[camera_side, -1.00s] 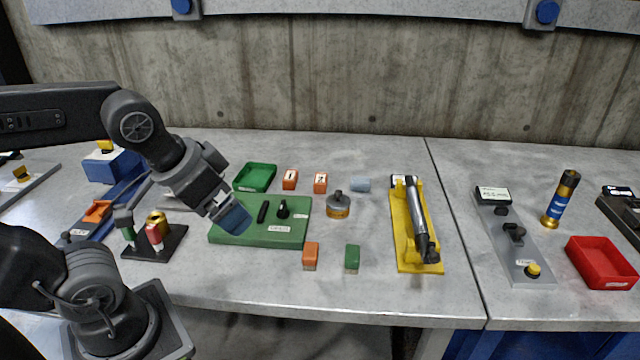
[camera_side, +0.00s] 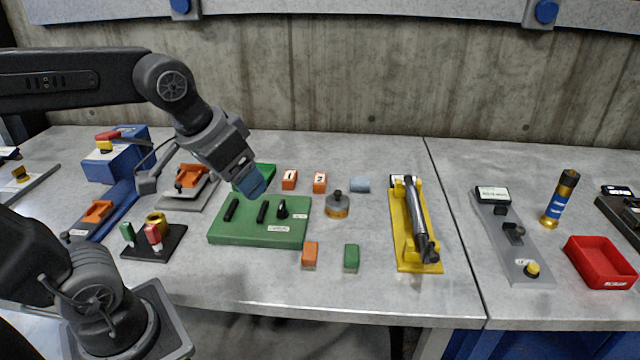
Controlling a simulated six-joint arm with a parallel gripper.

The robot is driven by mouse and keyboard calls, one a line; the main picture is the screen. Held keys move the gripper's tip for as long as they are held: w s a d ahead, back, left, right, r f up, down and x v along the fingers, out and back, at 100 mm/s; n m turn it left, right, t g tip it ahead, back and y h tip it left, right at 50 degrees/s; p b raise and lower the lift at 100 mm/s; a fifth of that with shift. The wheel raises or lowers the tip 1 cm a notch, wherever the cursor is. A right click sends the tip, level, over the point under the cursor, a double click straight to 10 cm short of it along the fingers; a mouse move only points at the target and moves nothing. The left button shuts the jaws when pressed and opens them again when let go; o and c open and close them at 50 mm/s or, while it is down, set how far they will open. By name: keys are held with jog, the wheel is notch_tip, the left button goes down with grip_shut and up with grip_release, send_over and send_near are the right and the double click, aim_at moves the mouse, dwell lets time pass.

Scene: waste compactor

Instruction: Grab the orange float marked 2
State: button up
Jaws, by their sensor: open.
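The orange float marked 2 (camera_side: 320,182) is a small orange block with a white label. It stands on the bench, just right of a like orange float marked 1 (camera_side: 289,180). My gripper (camera_side: 252,186) is in the air left of both floats, above the green board's back edge and in front of the green tray. It is tilted down to the right, open, with nothing seen in it. The gap between its fingers is hard to make out from this side.
The green board (camera_side: 230,236) with black handles lies below my gripper. The green tray (camera_side: 266,172) is partly hidden by it. A round orange-and-grey container (camera_side: 337,205), a blue-grey block (camera_side: 360,184), an orange block (camera_side: 310,254) and a green block (camera_side: 351,257) stand nearby.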

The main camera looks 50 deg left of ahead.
jog(key=w+a+r+n+g, duration=0.1)
jog(key=w+a+r, duration=0.1)
jog(key=w, duration=0.4)
jog(key=w+a+r+n+g, duration=0.1)
jog(key=w+a+n, duration=0.1)
jog(key=w, duration=0.5)
jog(key=n+g, duration=0.3)
jog(key=n, duration=0.2)
send_over(319, 182)
notch_tip(319, 182, down, 14)
notch_tip(319, 182, down, 14)
jog(key=shift+w+r, duration=0.1)
jog(key=shift+c, duration=0.5)
jog(key=c, duration=1)
